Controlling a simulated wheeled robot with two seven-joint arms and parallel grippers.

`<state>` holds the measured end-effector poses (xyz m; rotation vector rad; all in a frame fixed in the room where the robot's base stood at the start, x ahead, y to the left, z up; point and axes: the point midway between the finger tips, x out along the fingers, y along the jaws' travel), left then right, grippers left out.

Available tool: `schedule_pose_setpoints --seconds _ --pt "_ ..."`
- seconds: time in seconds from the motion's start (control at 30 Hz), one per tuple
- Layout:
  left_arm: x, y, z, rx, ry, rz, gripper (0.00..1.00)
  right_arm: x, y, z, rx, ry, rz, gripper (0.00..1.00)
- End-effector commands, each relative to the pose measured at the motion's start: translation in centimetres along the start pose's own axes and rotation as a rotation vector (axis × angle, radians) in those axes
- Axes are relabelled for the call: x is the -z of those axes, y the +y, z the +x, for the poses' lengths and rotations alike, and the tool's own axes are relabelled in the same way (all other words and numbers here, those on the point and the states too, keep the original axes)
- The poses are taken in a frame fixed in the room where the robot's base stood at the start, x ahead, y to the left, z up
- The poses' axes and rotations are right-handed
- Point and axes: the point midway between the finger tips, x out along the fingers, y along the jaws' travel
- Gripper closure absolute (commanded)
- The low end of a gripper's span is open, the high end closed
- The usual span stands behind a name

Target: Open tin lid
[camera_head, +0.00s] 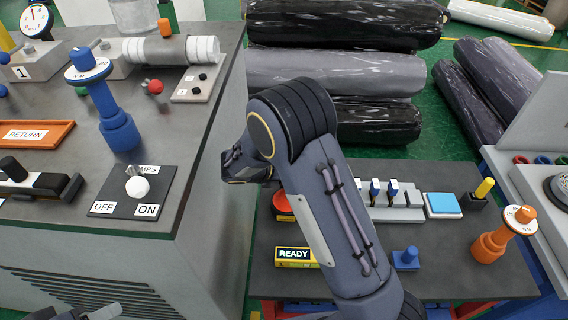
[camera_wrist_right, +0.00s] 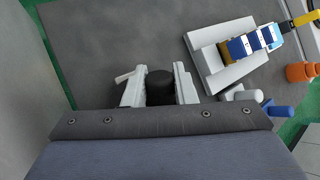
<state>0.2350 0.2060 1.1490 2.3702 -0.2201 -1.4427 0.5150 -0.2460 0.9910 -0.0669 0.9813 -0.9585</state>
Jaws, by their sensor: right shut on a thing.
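My right gripper (camera_wrist_right: 158,88) is shut on a dark round thing (camera_wrist_right: 160,86), which sits between its two pale fingers. I cannot tell whether this is the tin's lid or a knob on it. In the head view my right arm reaches over the low dark table and hides most of the gripper and what it holds. A red-orange round thing (camera_head: 281,204) shows partly beside the arm; I cannot tell if it is the tin. A part of my left gripper (camera_head: 92,313) shows at the bottom left edge, and its jaws cannot be made out.
On the low table (camera_head: 450,275) are a READY sign (camera_head: 296,256), a slotted rack (camera_head: 398,207), a blue pad (camera_head: 443,204) and an orange valve (camera_head: 500,236). A grey bench (camera_head: 60,120) with a blue valve (camera_head: 110,108) stands left. Wrapped rolls (camera_head: 335,75) lie behind.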

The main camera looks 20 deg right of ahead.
Motion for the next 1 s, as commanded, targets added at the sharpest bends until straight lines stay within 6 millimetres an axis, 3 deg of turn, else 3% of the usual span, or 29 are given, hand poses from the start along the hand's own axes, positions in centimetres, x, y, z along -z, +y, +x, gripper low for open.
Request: schedule_pose_setpoints --seconds 0.6,1.0 --pt "0.3 0.3 -0.6 0.000 0.000 0.000 0.52 -3.3 1.1 2.1 -0.003 0.464 -0.301 1.00" --pt "0.3 0.3 -0.6 0.000 0.000 0.000 0.52 -4.1 1.8 3.1 -0.001 0.628 -0.420 1.00"
